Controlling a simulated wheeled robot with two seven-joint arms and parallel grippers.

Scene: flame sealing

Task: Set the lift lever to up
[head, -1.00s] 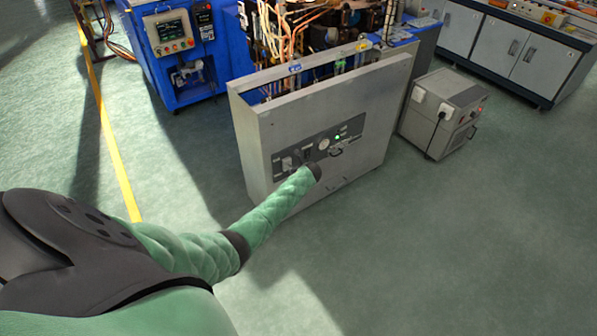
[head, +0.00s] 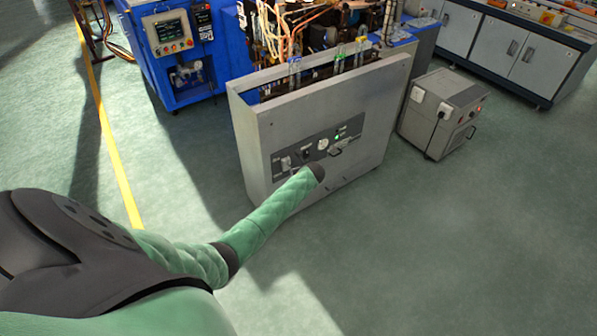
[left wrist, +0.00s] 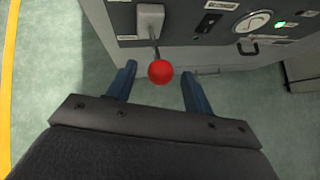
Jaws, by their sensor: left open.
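The lift lever is a thin rod with a red ball knob (left wrist: 160,72), seen in the left wrist view. Its rod comes out of a pale grey lever housing (left wrist: 149,22) on the panel, and the knob hangs below the housing in the picture. My left gripper (left wrist: 159,75) is open, with one blue finger on each side of the knob and visible gaps to it. In the head view, my left forearm reaches toward the grey cabinet's control panel (head: 316,145); the gripper and the knob are hidden there. My right gripper is not in view.
The panel also carries a dark switch (left wrist: 208,22), a round gauge (left wrist: 252,22), a lit green lamp (left wrist: 281,25) and a black handle (left wrist: 248,48). A small grey unit (head: 436,115) stands right of the cabinet. Open green floor lies in front.

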